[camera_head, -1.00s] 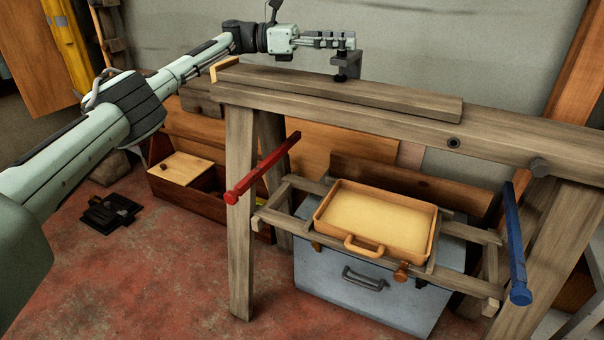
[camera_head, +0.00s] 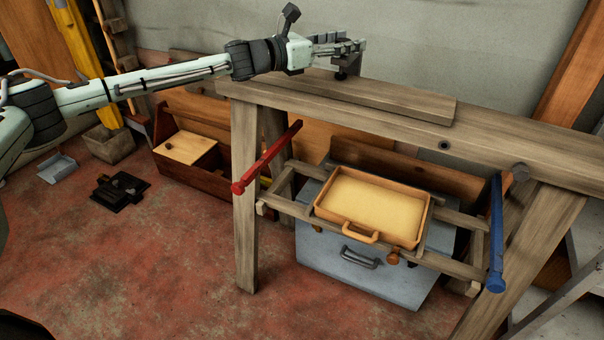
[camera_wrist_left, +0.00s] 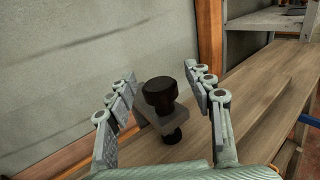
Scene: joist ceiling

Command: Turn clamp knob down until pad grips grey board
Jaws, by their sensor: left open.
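The clamp (camera_head: 350,66) stands at the back edge of the bench, by the grey-brown board (camera_head: 385,98) lying along the bench top. In the left wrist view its round dark knob (camera_wrist_left: 158,90) sits above a grey bracket (camera_wrist_left: 164,116), with a dark pad (camera_wrist_left: 172,136) underneath. I cannot tell whether the pad touches the board. My left gripper (camera_head: 346,47) is at the clamp and hides its upper part in the head view. In the left wrist view my left gripper (camera_wrist_left: 160,78) is open, one finger on each side of the knob, with gaps visible. My right gripper is out of view.
The wooden bench (camera_head: 490,145) has a red bar (camera_head: 268,157) and a blue bar (camera_head: 496,235) at its sides. An orange tray (camera_head: 325,213) rests on its lower rails, above a grey-blue chest (camera_head: 330,268). A wall stands close behind the bench.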

